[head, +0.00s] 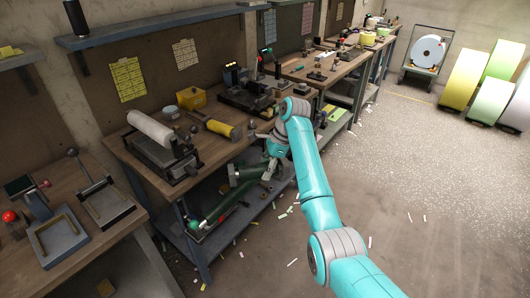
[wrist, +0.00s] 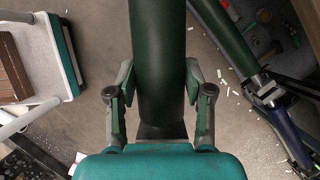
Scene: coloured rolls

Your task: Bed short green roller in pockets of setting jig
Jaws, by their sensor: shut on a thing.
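My gripper (wrist: 158,88) is shut on a dark green roller (wrist: 158,45) in the wrist view. One finger presses each side, and the roller runs out past the top edge, so its far end is hidden. In the head view my gripper (head: 273,148) is in front of the workbench, and the held roller (head: 247,171) shows partly behind it. Another, longer green roller (head: 222,204) lies low by the bench's lower shelf. A green roller with a metal shaft also shows at the right of the wrist view (wrist: 222,35). I cannot tell which fixture is the setting jig.
The wooden bench (head: 120,152) carries a machine with a white roll (head: 150,129), a yellow roll (head: 219,128) and a black device (head: 240,97). The blue lower shelf (head: 200,250) is below. Paper scraps litter the floor (head: 400,190), which is open at right. Large coloured rolls (head: 465,77) stand far right.

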